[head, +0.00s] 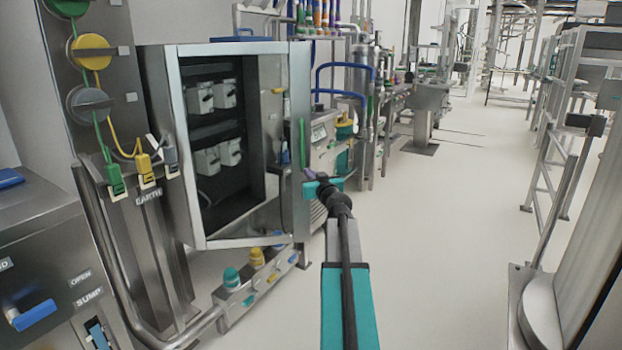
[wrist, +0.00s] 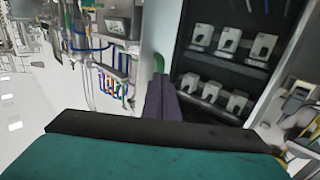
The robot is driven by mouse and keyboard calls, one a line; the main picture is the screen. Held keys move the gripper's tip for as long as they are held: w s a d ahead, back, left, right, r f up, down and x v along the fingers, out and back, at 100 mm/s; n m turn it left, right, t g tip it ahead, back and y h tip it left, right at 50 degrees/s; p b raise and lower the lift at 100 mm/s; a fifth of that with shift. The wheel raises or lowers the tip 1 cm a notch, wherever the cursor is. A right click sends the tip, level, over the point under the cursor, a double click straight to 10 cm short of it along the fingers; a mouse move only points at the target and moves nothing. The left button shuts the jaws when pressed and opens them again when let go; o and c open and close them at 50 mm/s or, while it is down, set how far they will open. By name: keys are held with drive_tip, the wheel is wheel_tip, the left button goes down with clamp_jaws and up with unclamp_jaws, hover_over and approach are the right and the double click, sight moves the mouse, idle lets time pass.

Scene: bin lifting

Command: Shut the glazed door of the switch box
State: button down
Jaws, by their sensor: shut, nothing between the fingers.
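The grey metal switch box (head: 152,120) stands at the left in the head view, white switches inside. The glazed door's pale metal frame (head: 183,150) shows across its front; I cannot tell from the glass how far it stands open. A green upright handle (head: 302,142) is at the frame's right side; it also shows in the wrist view (wrist: 158,63). My gripper (head: 308,174) is shut and empty, its purple fingers just below the handle in the head view. In the wrist view the fingers (wrist: 160,88) point at the handle and overlap it; contact is unclear.
A panel with an EARTH label (head: 148,196) and coloured plugs stands left of the box. A low rail with coloured knobs (head: 256,257) runs below it. Pipes and machines stand behind to the right. The pale floor (head: 455,215) to the right is clear up to a metal rack (head: 550,185).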

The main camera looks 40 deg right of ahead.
drive_tip(key=shift+x, duration=1.25)
